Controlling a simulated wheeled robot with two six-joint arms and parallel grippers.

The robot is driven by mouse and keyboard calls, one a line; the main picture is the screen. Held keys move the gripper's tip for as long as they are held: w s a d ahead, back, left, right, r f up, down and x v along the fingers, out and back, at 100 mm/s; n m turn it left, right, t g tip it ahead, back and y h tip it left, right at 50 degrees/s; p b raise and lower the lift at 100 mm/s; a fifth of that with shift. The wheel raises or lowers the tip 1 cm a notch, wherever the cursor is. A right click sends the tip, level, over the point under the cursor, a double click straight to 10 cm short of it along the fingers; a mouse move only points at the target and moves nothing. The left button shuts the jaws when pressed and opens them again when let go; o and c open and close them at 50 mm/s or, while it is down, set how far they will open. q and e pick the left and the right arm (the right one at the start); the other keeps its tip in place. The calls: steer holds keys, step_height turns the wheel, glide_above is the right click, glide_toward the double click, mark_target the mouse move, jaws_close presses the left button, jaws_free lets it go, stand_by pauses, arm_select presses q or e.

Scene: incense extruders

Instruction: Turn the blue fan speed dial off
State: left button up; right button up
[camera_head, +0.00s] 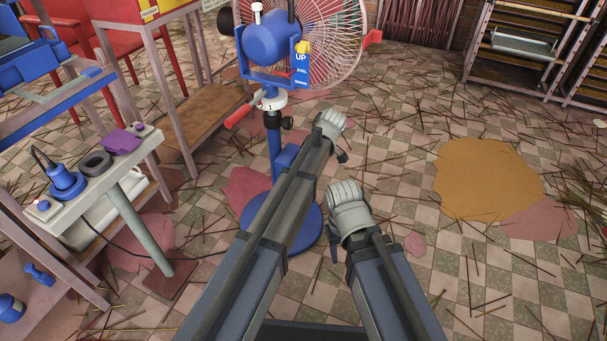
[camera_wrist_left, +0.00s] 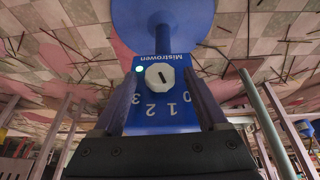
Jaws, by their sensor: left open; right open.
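The blue fan (camera_head: 270,42) stands on a round blue base, with a small blue control box (camera_head: 287,156) low on its pole. In the left wrist view, the box's blue face (camera_wrist_left: 160,118) appears upside down. Its round pale dial (camera_wrist_left: 160,77) has a dark slot tilted roughly toward the 1, and numbers 0 to 3 run around it. A small pale green lamp shows beside it. My left gripper (camera_wrist_left: 163,74) is open, its fingers flanking the dial; contact cannot be told. In the head view, my right gripper (camera_head: 348,207) is empty; its fingertips are mostly hidden.
A red lever (camera_head: 240,115) sticks out from the fan pole. Shelves (camera_head: 525,50) stand at the back right. Thin sticks litter the tiled floor, otherwise open at right.

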arm_select(q)
steer(key=shift+a+f, duration=0.1)
steer(key=shift+f, duration=0.05)
steer(key=shift+c, duration=0.2)
jaws_close()
stand_by(0.4)
